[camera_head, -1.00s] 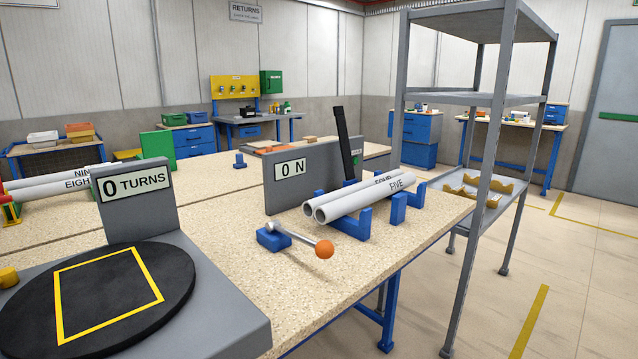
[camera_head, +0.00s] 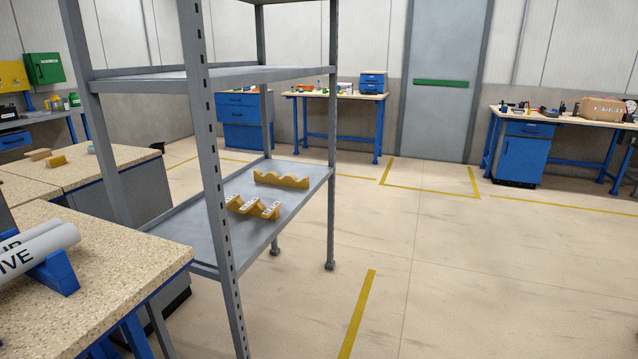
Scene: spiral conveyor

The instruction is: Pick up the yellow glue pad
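No thing in view is clearly the yellow glue pad. A small yellow block (camera_head: 56,161) lies on the back bench at the left, too small to identify. My gripper is not in view.
The grey rack post (camera_head: 209,170) stands close in front. A speckled bench (camera_head: 120,245) at the left holds white pipes (camera_head: 35,248) in a blue cradle. Open floor (camera_head: 480,270) lies to the right. Blue-legged workbenches (camera_head: 560,118) stand at the back.

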